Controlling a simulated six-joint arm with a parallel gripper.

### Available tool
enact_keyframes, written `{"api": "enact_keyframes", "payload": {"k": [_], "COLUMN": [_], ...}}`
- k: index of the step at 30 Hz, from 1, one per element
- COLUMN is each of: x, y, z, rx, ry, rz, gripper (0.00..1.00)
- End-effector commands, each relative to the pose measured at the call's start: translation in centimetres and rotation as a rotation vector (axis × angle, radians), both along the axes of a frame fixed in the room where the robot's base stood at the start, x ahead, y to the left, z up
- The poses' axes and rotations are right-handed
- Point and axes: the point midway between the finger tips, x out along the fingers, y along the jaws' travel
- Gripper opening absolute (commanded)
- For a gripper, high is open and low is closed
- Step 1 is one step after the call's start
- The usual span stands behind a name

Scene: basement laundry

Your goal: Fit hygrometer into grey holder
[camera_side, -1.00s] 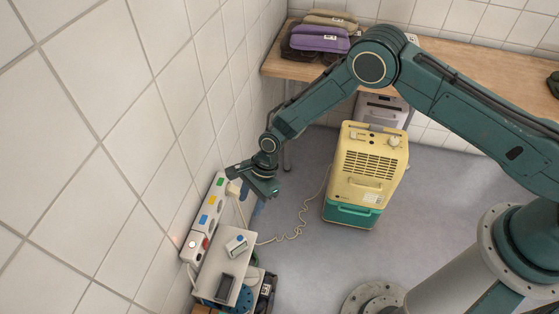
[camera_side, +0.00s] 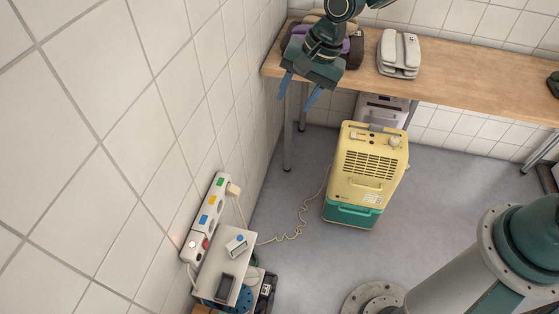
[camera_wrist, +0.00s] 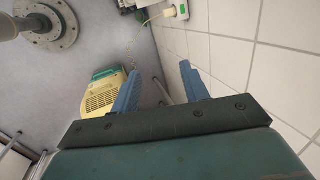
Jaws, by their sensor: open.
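The hygrometer (camera_side: 236,245), a small white device with a grey display and a blue round spot, lies on a white shelf (camera_side: 211,268) low at the left wall in the side view. The grey holder (camera_side: 225,288), a dark rectangular frame, sits on the same shelf just in front of it; they are apart. My gripper (camera_side: 298,95) is high at the back near the workbench, far from both. Its blue fingers are open and empty, and they also show in the wrist view (camera_wrist: 159,70). The wrist view does not clearly show the hygrometer or holder.
A power strip (camera_side: 209,213) with coloured switches and a plug runs along the wall beside the shelf. A yellow and green dehumidifier (camera_side: 368,175) stands on the floor, its cord trailing towards the shelf. A wooden workbench (camera_side: 460,82) spans the back. Floor between is clear.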

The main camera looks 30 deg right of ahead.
Motion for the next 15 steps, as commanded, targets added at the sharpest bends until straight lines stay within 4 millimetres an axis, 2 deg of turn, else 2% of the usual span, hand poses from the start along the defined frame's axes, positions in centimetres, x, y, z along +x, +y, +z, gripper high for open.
{"api": "enact_keyframes", "payload": {"k": [1,6,15], "x": [-0.5,-2.8,-7.8], "y": [-0.9,-3.7,-8.3], "z": [1.5,5.4,10.9], "rx": [-0.012,-0.060,-0.156], "ry": [-0.024,-0.087,-0.184], "rz": [0.020,0.104,0.246], "gripper": [0.45,0.45,0.45]}}
